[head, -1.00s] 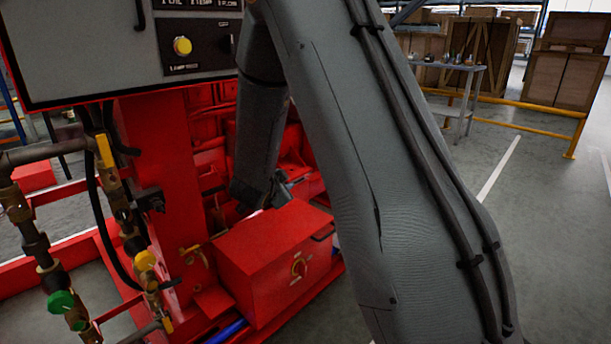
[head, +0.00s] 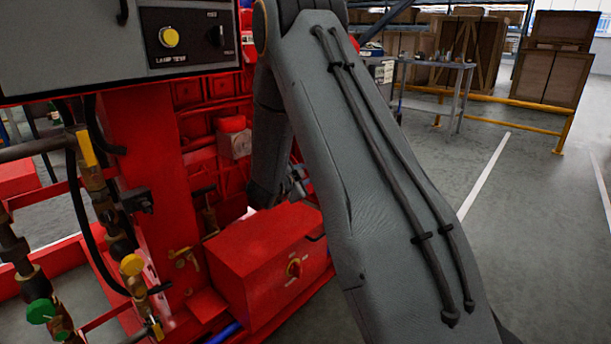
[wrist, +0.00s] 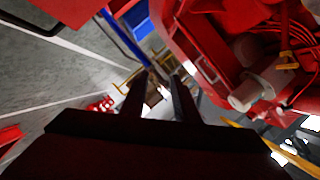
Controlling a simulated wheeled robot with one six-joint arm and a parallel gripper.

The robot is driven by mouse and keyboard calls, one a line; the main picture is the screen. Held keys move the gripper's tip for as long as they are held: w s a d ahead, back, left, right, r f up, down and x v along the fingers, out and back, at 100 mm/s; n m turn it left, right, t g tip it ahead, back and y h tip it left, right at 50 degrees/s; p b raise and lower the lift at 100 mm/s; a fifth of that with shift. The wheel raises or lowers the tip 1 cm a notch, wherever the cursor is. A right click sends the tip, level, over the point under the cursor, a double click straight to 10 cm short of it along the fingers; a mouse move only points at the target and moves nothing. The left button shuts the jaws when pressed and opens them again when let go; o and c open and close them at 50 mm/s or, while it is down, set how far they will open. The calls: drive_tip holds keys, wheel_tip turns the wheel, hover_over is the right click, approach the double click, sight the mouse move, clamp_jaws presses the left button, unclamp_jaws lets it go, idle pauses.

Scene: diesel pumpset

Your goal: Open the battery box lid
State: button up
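The battery box (head: 235,287) is a red box low on the red pumpset frame in the head view. Its flat red lid (head: 262,236) lies shut on top. My gripper (head: 292,184) is behind and above the lid's back edge, partly hidden by my arm; no contact with the lid shows. In the wrist view, the two dark fingers of my gripper (wrist: 157,82) stand apart with nothing between them. I cannot pick out the lid for sure in the wrist view.
A grey control panel (head: 75,45) hangs at upper left. Pipes with a green-handled valve (head: 40,311) stand at left, close to the box. The red engine (head: 225,130) is behind it. Grey floor (head: 480,250) is open at right, with a grey table (head: 435,75) and yellow rail beyond.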

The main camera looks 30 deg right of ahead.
clamp_jaws()
idle(1.4)
drive_tip(key=c, duration=0.7)
unclamp_jaws()
drive_tip(key=o, duration=0.7)
drive_tip(key=p+v, duration=0.1)
drive_tip(key=v, duration=0.6)
drive_tip(key=shift+s+a, duration=0.25)
drive_tip(key=shift+a, duration=0.05)
